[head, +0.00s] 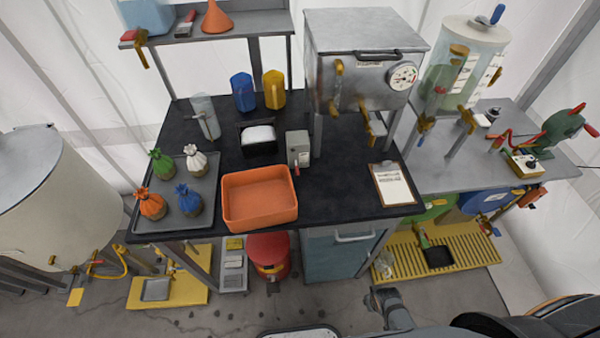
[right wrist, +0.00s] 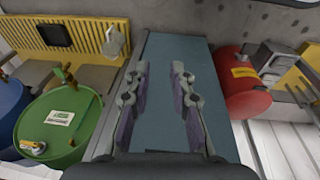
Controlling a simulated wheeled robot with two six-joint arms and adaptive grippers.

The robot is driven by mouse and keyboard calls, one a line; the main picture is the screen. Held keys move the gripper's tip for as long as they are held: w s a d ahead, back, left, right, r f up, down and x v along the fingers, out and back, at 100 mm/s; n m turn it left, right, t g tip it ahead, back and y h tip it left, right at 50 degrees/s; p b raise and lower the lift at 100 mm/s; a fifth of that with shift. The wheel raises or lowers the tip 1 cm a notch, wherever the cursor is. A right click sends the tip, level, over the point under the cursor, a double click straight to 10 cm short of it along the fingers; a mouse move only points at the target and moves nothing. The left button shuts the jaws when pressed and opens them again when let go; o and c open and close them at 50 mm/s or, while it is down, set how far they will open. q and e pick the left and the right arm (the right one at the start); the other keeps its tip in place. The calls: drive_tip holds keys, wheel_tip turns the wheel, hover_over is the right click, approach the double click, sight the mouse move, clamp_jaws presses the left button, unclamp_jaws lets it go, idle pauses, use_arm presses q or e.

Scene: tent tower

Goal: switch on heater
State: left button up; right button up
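A steel tank (head: 362,75) with a dial gauge (head: 403,75) and brass taps stands raised over the right back of the black bench. A small grey box (head: 298,148) with a reddish part low on its front stands on the bench, left of the tank's leg. It looks like a switch box, but I cannot tell its setting or which thing is the heater. My right gripper (right wrist: 160,100) is open and empty in the right wrist view, with the blue-grey cabinet (right wrist: 176,55) behind its fingers. My left gripper is not in view.
The black bench (head: 335,190) bears an orange bin (head: 260,218), a clipboard (head: 392,184), a tray (head: 143,222) with several tied sacks, and blue and yellow jugs. A red drum (right wrist: 244,85) and a green drum (right wrist: 62,130) flank the cabinet.

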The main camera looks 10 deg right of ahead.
drive_tip(key=w+a+r+t+b, duration=0.15)
drive_tip(key=w+r, duration=0.25)
drive_tip(key=r, duration=0.5)
drive_tip(key=w+a+r+p, duration=0.1)
drive_tip(key=w+a+r, duration=0.15)
drive_tip(key=r, duration=0.65)
drive_tip(key=w+a+r+t+b, duration=0.1)
drive_tip(key=w+r, duration=0.3)
drive_tip(key=r, duration=0.5)
drive_tip(key=t+y+p, duration=0.1)
drive_tip(key=t+y, duration=0.2)
drive_tip(key=y, duration=0.5)
approach(298, 172)
drive_tip(key=x, duration=0.7)
drive_tip(key=shift+d, duration=0.1)
drive_tip(key=shift+w+a+f, duration=0.25)
drive_tip(key=shift+w+f, duration=0.05)
drive_tip(key=shift+f, duration=0.05)
clamp_jaws()
